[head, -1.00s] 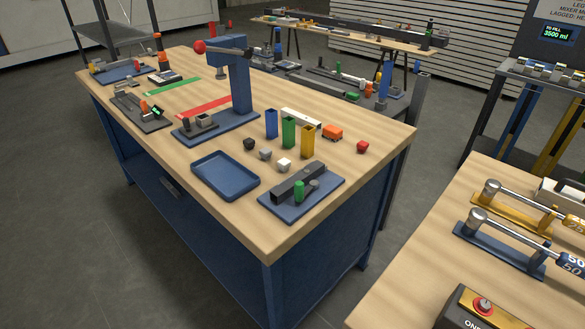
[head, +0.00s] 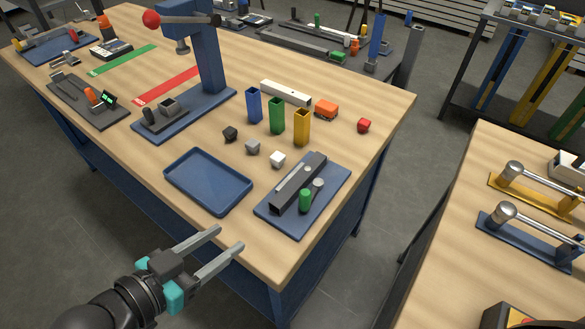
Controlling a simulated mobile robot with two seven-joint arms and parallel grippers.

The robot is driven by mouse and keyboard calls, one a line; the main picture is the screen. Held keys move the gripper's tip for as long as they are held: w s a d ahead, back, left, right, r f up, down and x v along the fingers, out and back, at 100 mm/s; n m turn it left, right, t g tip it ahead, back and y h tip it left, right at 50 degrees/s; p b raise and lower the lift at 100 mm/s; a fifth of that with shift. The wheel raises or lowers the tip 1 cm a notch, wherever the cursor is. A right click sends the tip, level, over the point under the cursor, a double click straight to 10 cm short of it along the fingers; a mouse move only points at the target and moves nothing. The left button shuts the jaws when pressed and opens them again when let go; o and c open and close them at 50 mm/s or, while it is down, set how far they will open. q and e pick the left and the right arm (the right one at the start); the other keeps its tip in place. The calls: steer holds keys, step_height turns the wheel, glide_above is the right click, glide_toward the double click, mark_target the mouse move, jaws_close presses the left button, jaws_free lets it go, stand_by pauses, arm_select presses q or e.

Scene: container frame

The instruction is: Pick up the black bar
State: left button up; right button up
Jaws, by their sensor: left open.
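A dark grey-black bar (head: 311,172) lies on a blue plate (head: 276,222) near the front corner of the wooden table. A green cylinder (head: 305,200) and a grey knob (head: 318,184) stand close beside it on the right. My left gripper (head: 228,239) is open and empty in front of the table's front edge, left of and nearer than the bar. Its two fingers point toward the upper right. My right gripper is not in view.
An empty blue tray (head: 208,207) sits left of the plate. Small black, grey and white cubes (head: 277,159) and blue, green and yellow upright holders (head: 302,127) stand behind. A blue press (head: 208,62) rises further back. A second table (head: 440,230) is at right.

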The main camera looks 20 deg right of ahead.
arm_select(q)
steer(key=d, duration=0.1)
steer(key=b, duration=0.1)
glide_toward(274, 205)
steer(key=x, duration=0.4)
steer(key=shift+d+f, duration=0.2)
steer(key=shift+d, duration=0.05)
steer(key=shift+b+x, duration=0.7)
steer(key=shift+x, duration=2.15)
steer(key=shift+w+a+r, duration=0.1)
steer(key=shift+w, duration=0.05)
steer(key=shift+c, duration=0.4)
jaws_close()
